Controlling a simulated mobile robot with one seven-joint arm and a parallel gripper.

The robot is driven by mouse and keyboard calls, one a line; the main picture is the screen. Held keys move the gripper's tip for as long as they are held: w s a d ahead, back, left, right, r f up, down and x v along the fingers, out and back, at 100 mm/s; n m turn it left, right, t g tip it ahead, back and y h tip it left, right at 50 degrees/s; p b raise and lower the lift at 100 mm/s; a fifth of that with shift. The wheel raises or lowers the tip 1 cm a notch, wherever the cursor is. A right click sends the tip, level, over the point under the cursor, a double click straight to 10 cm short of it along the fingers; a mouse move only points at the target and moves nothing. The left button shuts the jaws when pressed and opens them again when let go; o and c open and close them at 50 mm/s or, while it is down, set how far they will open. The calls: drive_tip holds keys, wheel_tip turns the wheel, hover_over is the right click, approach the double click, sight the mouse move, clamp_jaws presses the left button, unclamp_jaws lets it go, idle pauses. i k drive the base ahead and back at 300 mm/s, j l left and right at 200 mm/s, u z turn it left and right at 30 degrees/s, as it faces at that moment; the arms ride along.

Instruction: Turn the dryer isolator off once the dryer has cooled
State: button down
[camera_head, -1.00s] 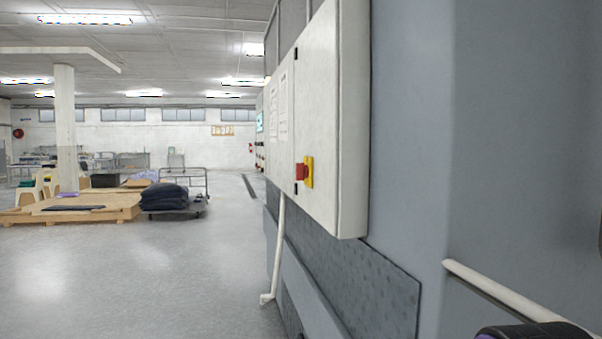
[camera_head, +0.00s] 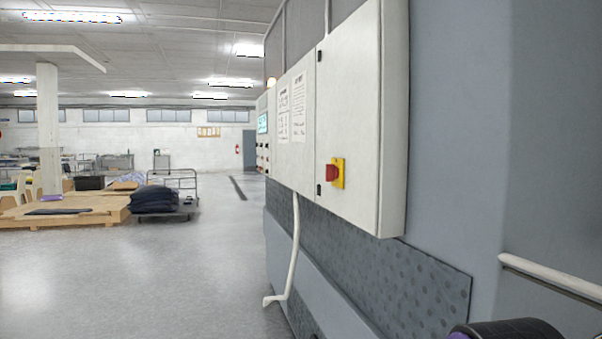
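A red rotary isolator handle (camera_head: 332,173) on a yellow plate (camera_head: 339,172) sits on the door of a pale grey wall cabinet (camera_head: 350,110), right of centre in the head view. I see it at a slant, so the handle's exact setting cannot be read. A cabinet section to its left carries posted paper sheets (camera_head: 291,108), too small to read. A greenish screen (camera_head: 262,123) shows farther along the row. My gripper is not in view. A dark rounded part with a purple edge at the lower right is probably mine.
A grey dimpled panel (camera_head: 400,285) runs below the cabinet, with a white pipe (camera_head: 294,250) in front. A white rail (camera_head: 550,273) juts out at right. A wooden platform (camera_head: 85,212) and a cart with dark sacks (camera_head: 155,200) stand left. The floor between is clear.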

sight(332, 172)
drive_tip(key=i+j+u, duration=0.3)
drive_tip(key=i, duration=0.15)
drive_tip(key=i+j+u, duration=0.3)
drive_tip(key=i, duration=0.15)
drive_tip(key=i+u, duration=0.35)
drive_tip(key=i, duration=1.3)
drive_tip(key=i+z, duration=0.2)
drive_tip(key=i, duration=0.35)
drive_tip(key=i+j+z, duration=0.2)
drive_tip(key=i, duration=0.35)
drive_tip(key=i+j+z, duration=0.2)
drive_tip(key=i+z, duration=0.15)
drive_tip(key=i+j+z, duration=0.7)
drive_tip(key=z, duration=0.15)
